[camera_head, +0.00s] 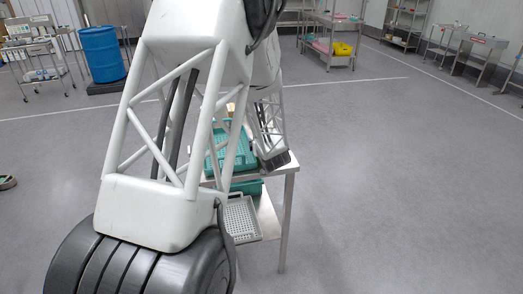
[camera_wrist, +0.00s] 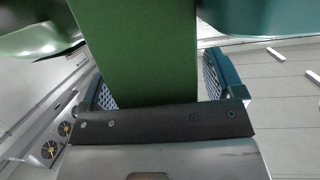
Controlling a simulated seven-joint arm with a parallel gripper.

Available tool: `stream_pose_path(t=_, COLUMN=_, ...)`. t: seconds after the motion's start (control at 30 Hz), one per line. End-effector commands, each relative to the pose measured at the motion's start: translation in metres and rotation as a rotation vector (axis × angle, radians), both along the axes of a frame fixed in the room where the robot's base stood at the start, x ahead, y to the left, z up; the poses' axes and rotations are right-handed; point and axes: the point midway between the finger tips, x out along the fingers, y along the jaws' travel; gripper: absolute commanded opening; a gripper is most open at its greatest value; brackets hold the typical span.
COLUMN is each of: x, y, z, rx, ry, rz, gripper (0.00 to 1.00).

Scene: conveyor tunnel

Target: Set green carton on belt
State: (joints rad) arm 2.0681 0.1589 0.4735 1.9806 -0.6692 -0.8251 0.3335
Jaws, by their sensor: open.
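The green carton (camera_wrist: 150,50) fills the middle of the wrist view as a tall, flat green face. My gripper (camera_wrist: 158,68) is open, with a teal, mesh-patterned finger on each side of the carton. The carton stands between the fingers; a narrow gap shows on the right, and contact on the left cannot be told. Its near end is hidden behind the dark bar of my gripper. No belt can be made out in either view.
A teal crate (camera_head: 239,157) sits on a metal table, partly behind my arm. A grey perforated tray (camera_head: 241,218) is on the lower shelf. Dark green and teal shapes crowd the wrist view's top corners.

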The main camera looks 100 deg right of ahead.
Motion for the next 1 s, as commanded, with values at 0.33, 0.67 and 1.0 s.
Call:
stream_pose_path(t=0.33, x=-0.0001, y=0.0002, z=0.0001, rx=0.000, ry=0.000, rz=0.000, gripper=0.87)
stream_pose_path(t=0.67, x=-0.0001, y=0.0003, z=0.0001, rx=0.000, ry=0.000, rz=0.000, gripper=0.38)
stream_pose_path(t=1.0, x=-0.0002, y=0.0001, z=0.0011, rx=-0.001, ry=0.000, rz=0.000, gripper=0.21)
